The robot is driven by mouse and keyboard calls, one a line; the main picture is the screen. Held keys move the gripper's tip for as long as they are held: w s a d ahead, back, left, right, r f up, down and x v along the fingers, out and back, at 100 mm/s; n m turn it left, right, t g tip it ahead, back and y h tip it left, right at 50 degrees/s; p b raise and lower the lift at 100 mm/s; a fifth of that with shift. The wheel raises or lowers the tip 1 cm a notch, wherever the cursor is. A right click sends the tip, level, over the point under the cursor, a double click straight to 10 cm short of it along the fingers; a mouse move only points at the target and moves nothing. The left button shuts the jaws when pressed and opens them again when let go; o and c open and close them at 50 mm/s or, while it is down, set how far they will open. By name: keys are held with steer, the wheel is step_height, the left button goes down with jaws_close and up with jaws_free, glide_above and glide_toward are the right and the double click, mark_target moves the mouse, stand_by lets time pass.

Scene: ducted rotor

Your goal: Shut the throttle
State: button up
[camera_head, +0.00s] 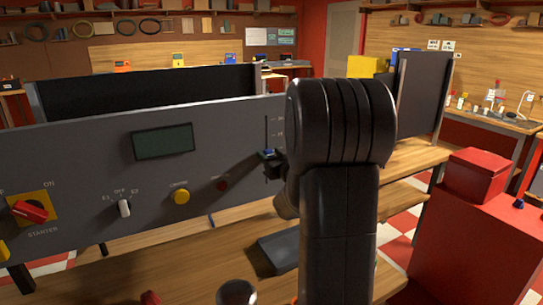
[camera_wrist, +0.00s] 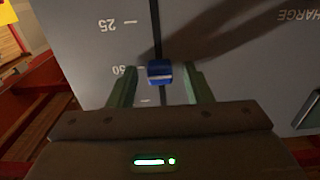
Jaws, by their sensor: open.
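The throttle is a slider with a blue knob (camera_head: 268,153) on a vertical slot in the grey control panel (camera_head: 80,165). In the wrist view, the blue knob (camera_wrist: 159,72) sits near the 50 mark, and the printing there is upside down. My gripper (camera_wrist: 160,80) is open, with one green-tinted finger on each side of the knob. Small gaps seem to show between fingers and knob; contact is not clear. In the head view, my dark arm hides the panel's right end and most of my gripper.
A wooden bench (camera_head: 190,275) lies below. A red cabinet (camera_head: 470,245) stands at right.

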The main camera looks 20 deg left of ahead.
mark_target(267, 181)
jaws_close()
step_height(267, 181, down, 11)
steer(key=b, duration=1)
steer(key=shift+r, duration=0.2)
steer(key=shift+f, duration=0.1)
jaws_free()
steer(key=v, duration=1.4)
steer(key=shift+w+a, duration=0.1)
